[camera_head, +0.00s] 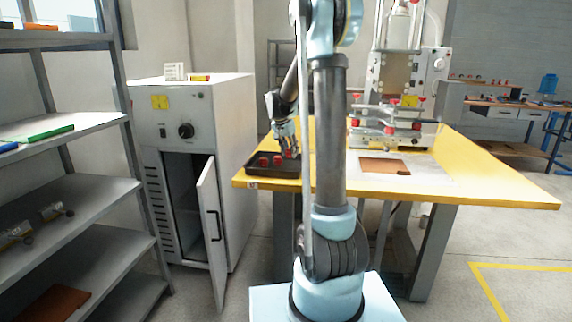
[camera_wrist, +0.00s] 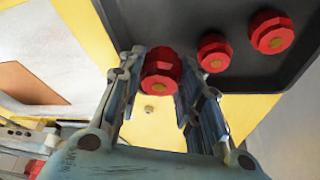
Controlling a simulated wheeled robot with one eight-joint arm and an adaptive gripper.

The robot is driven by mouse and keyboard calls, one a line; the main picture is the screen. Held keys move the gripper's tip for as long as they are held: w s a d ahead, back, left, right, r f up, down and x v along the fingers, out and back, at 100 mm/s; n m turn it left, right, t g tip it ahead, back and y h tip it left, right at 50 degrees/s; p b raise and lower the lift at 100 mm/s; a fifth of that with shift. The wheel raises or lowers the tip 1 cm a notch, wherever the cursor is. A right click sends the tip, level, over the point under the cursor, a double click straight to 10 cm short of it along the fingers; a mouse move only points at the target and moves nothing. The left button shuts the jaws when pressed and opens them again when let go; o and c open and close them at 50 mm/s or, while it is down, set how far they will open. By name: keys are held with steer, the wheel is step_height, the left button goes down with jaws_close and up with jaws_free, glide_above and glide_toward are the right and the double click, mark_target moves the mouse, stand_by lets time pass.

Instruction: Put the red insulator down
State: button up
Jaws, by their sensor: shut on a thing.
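My gripper (camera_head: 289,147) is over the right end of a dark tray on the yellow table, with its fingers pointing down. In the wrist view my gripper (camera_wrist: 163,62) is shut on a red insulator (camera_wrist: 160,76), a ribbed round piece with a brass centre. The held insulator appears by the tray's edge. I cannot tell whether it touches anything below. Two more red insulators (camera_wrist: 212,52) (camera_wrist: 272,32) sit in the dark tray (camera_wrist: 180,22).
The yellow-edged table (camera_head: 480,185) carries a brown plate (camera_head: 384,166) and a welding press (camera_head: 388,105) with red knobs. A grey cabinet (camera_head: 180,95) has its door (camera_head: 209,225) ajar at the left. Metal shelves (camera_head: 75,200) stand at far left.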

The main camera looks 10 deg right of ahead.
mark_target(288, 157)
steer(key=shift+a+f, duration=0.1)
steer(key=shift+f, duration=2.6)
steer(key=o, duration=0.8)
steer(key=v, duration=1.2)
steer(key=s+d+n, duration=0.2)
steer(key=s, duration=1.1)
steer(key=s+f+n+y, duration=0.1)
steer(key=s+f, duration=0.3)
steer(key=s, duration=0.5)
steer(key=s+f+n+y, duration=0.1)
steer(key=s+f+n, duration=0.2)
steer(key=s, duration=0.7)
steer(key=s+f+n+g+y, duration=0.1)
steer(key=s+f+n, duration=0.1)
steer(key=s+f, duration=0.4)
steer(key=shift+s+d+n, duration=0.15)
steer(key=shift+s, duration=0.8)
steer(key=shift+s+d+n, duration=0.15)
steer(key=shift+s+d, duration=0.05)
steer(key=shift+s, duration=0.75)
